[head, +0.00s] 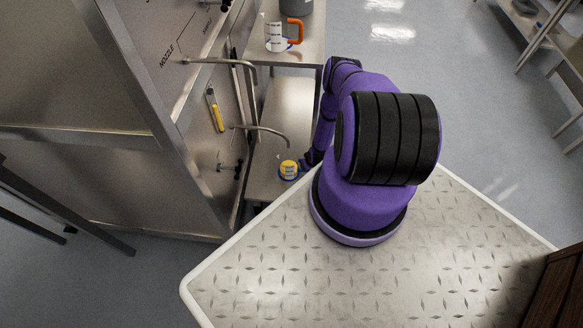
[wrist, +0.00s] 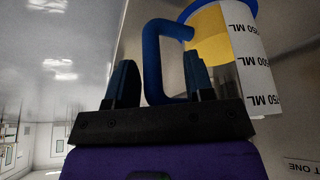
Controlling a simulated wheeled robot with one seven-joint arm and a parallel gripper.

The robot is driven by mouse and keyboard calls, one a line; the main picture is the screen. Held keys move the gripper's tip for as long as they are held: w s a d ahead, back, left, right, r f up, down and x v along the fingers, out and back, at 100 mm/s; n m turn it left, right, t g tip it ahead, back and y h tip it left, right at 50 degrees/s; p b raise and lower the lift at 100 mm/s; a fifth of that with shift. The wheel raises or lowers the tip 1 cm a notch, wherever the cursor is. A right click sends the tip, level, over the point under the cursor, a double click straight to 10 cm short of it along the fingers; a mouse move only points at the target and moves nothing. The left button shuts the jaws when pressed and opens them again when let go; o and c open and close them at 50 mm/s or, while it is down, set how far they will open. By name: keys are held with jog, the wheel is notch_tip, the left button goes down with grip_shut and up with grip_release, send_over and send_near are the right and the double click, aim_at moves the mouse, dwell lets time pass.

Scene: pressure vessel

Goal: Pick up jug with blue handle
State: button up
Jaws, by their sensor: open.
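The jug with the blue handle (wrist: 245,60) stands close in front of my gripper in the wrist view. It holds yellow contents and has a white label marked in ML. Its blue handle (wrist: 152,62) reaches down between the two fingers of my gripper (wrist: 160,85). The fingers are apart, one on each side of the handle. In the head view the same jug (head: 289,169) is small, on the lower steel shelf beside my arm. My gripper is mostly hidden there behind my arm.
A jug with an orange handle (head: 277,36) stands on the upper bench (head: 296,52) next to a grey container (head: 297,7). Curved metal pipes (head: 262,129) project from the steel cabinet (head: 170,105) above the lower shelf (head: 282,105). Open floor lies right of my arm.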

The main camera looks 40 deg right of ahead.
jog(key=shift+w+f, duration=0.15)
jog(key=shift+f, duration=0.2)
grip_shut()
jog(key=shift+r, duration=0.15)
